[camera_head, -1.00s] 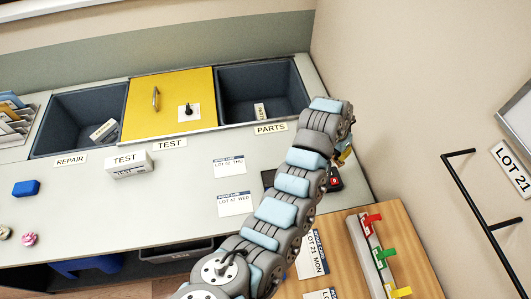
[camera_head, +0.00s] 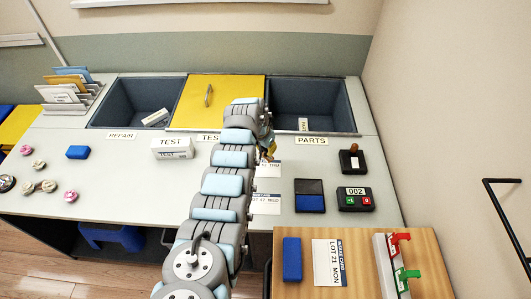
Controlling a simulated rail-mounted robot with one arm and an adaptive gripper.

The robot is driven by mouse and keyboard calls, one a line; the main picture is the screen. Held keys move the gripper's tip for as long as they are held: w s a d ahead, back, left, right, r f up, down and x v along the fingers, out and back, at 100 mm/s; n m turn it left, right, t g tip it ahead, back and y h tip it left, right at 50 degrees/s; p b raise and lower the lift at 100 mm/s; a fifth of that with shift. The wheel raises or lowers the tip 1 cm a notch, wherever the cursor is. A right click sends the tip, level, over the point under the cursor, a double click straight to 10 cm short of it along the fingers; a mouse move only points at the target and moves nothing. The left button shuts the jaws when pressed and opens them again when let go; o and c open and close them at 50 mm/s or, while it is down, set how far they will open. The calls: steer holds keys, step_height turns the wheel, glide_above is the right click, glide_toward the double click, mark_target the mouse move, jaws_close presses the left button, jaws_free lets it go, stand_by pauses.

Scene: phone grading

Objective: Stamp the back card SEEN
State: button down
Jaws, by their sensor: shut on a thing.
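The back card (camera_head: 269,170), a white card ending in THU, lies on the grey counter, partly hidden by my arm. The front card (camera_head: 266,204), ending in WED, lies nearer, also partly covered. My gripper (camera_head: 268,154) is at the back card's far edge, mostly hidden behind my wrist. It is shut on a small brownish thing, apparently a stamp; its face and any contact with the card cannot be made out. An ink pad (camera_head: 310,203) with a blue surface lies open to the right. A dark block with a brown knob (camera_head: 353,160) stands farther right.
A 002 counter box (camera_head: 355,199) sits right of the ink pad. Behind are the repair bin (camera_head: 108,116), yellow test lid (camera_head: 200,100) and parts bin (camera_head: 345,119). A TEST box (camera_head: 172,149) stands left. A wooden table (camera_head: 423,250) is in front.

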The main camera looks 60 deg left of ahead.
mark_target(264, 156)
steer(key=shift+s+a, duration=0.1)
steer(key=shift+s+d+b+x, duration=0.1)
steer(key=shift+s+b+x, duration=0.1)
steer(key=shift+b+x, duration=0.7)
steer(key=shift+s+d+b+x, duration=0.1)
steer(key=shift+s+b+x, duration=0.15)
steer(key=shift+b+x, duration=0.65)
steer(key=shift+s+b+x, duration=0.2)
steer(key=shift+b+x, duration=0.45)
steer(key=shift+x, duration=0.45)
steer(key=shift+b+x, duration=0.55)
steer(key=shift+x, duration=0.3)
steer(key=shift+s+d, duration=0.1)
steer(key=shift+s, duration=0.05)
steer(key=shift+w+p+v, duration=0.25)
steer(key=shift+p+v, duration=0.75)
steer(key=shift+v, duration=0.15)
steer(key=shift+w+p+v, duration=0.25)
steer(key=shift+p+v, duration=0.7)
steer(key=shift+v, duration=0.25)
steer(key=shift+a+r+p, duration=0.2)
steer(key=shift+r+p, duration=0.5)
steer(key=shift+r, duration=0.5)
steer(key=shift+w+d, duration=0.1)
